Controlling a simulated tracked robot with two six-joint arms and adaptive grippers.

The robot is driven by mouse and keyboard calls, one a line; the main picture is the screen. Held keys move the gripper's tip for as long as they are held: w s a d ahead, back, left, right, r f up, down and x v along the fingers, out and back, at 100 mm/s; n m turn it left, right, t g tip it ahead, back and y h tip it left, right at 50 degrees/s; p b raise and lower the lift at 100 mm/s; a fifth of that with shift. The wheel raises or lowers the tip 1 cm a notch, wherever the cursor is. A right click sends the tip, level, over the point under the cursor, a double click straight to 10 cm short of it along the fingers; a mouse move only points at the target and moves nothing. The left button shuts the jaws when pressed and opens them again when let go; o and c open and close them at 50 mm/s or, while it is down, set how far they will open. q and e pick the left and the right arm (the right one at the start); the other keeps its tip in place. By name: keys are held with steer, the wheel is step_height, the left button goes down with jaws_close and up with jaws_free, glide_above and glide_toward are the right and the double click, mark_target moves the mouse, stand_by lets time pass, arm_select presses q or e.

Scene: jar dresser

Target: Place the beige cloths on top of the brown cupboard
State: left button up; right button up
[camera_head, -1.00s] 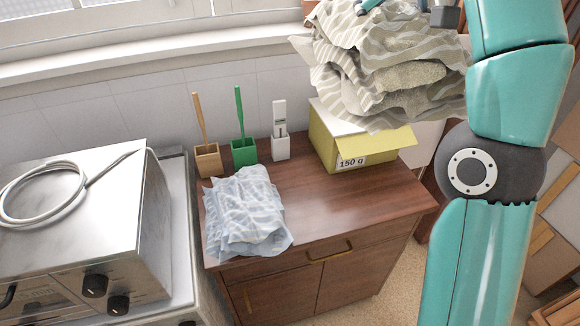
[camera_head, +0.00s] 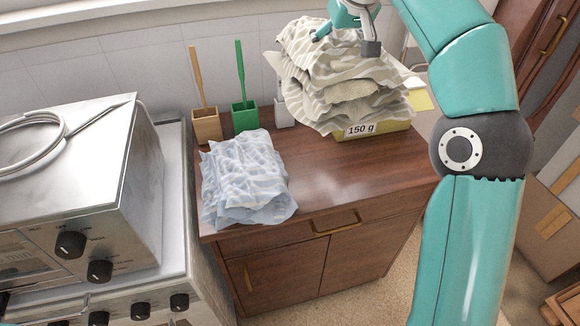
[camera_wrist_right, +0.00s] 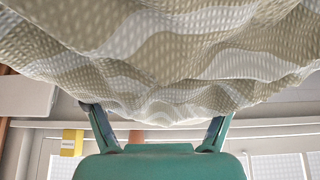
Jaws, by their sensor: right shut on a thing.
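A pile of beige-and-white wavy-striped cloths (camera_head: 345,85) hangs from my right gripper (camera_head: 346,38) in the head view. The gripper is shut on the top of the pile. In the right wrist view the cloths (camera_wrist_right: 160,55) fill the upper part, against the fingers (camera_wrist_right: 158,128). The brown cupboard (camera_head: 340,185) stands below, its top partly bare. The pile overlaps the back right of the cupboard top and hides most of the yellow box there; whether it touches the box I cannot tell. My left gripper is out of view.
A light blue patterned cloth (camera_head: 245,178) lies at the cupboard's front left. A wooden holder (camera_head: 207,126), a green holder (camera_head: 244,116) and a white holder (camera_head: 285,112) stand at the back. The yellow box (camera_head: 375,132) is back right. A metal appliance (camera_head: 90,190) stands left.

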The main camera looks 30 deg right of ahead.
steer(key=w+f+b, duration=0.1)
steer(key=f, duration=0.2)
steer(key=w+f+b, duration=0.1)
steer(key=f, duration=0.2)
steer(key=w+f+b, duration=0.1)
steer(key=f, duration=0.2)
steer(key=shift+a, duration=0.3)
arm_select(q)
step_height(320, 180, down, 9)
steer(key=b, duration=0.4)
steer(key=shift+b, duration=0.3)
arm_select(e)
step_height(320, 180, down, 18)
steer(key=shift+f, duration=0.25)
steer(key=shift+f, duration=0.15)
steer(key=o, duration=1.7)
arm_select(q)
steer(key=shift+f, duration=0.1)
